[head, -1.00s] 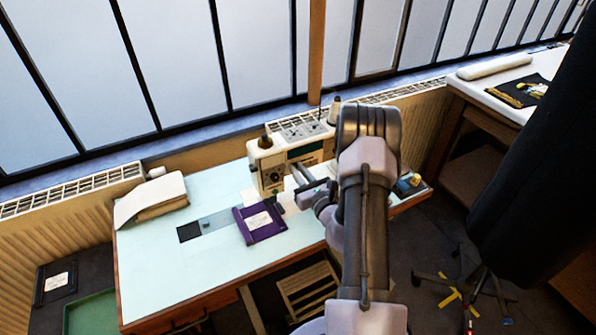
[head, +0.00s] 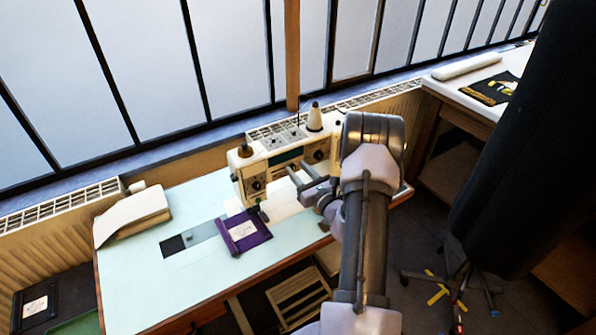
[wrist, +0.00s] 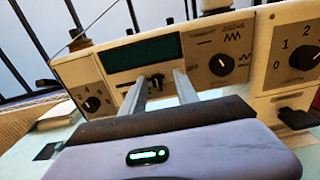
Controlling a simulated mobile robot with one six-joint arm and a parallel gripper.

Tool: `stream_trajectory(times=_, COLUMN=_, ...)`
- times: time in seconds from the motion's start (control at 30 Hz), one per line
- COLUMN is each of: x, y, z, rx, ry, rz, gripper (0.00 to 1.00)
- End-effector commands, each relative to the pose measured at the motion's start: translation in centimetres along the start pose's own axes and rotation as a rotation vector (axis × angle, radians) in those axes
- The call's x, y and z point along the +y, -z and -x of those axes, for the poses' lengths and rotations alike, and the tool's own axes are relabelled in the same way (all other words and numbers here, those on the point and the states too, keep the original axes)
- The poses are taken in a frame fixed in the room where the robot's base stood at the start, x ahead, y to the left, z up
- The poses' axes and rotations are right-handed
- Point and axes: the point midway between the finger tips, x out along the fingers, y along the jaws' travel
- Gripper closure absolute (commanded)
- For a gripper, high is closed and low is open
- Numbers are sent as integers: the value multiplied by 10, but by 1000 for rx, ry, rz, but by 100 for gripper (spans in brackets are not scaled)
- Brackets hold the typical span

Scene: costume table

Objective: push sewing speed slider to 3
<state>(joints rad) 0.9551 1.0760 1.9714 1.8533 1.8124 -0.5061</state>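The cream sewing machine (head: 285,155) stands at the back of the pale table. Its front panel (wrist: 215,50) fills the wrist view, with a dark green display (wrist: 144,56) and several black dials. A small dark slider-like control (wrist: 156,82) sits below the display and shows between my fingers; its setting is too small to read. Another black control (wrist: 298,118) sticks out at the lower right. My gripper (head: 301,170) is open and empty, its two fingers pointing at the panel. It also shows in the wrist view (wrist: 161,76). I cannot tell whether the fingertips touch the panel.
A purple pad with a white label (head: 242,232) lies on the table (head: 150,285) in front of the machine. Folded cloth (head: 132,215) lies at the table's left end. A cone spool (head: 314,118) stands on the machine. A large dark form (head: 510,170) stands at the right.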

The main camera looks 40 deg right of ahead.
Motion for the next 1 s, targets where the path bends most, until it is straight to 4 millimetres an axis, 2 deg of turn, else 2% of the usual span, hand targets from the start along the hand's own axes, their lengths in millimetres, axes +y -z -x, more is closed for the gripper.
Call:
stream_trajectory(times=0.17, x=0, y=0, z=4, rx=1, ry=0, rz=0, gripper=64)
stream_trajectory(times=0.27, x=-1, y=0, z=19, rx=2, ry=2, rz=-1, gripper=64)
stream_trajectory(times=0.37, x=-1, y=-1, z=46, rx=3, ry=4, rz=-3, gripper=64)
stream_trajectory(times=0.6, x=-2, y=-1, z=124, rx=2, ry=6, rz=-4, gripper=64)
stream_trajectory(times=0.7, x=-1, y=-1, z=149, rx=1, ry=6, rz=-3, gripper=64)
stream_trajectory(times=0.83, x=-1, y=-1, z=168, rx=1, ry=3, rz=0, gripper=64)
stream_trajectory(times=1.0, x=0, y=0, z=175, rx=0, ry=0, rz=0, gripper=64)
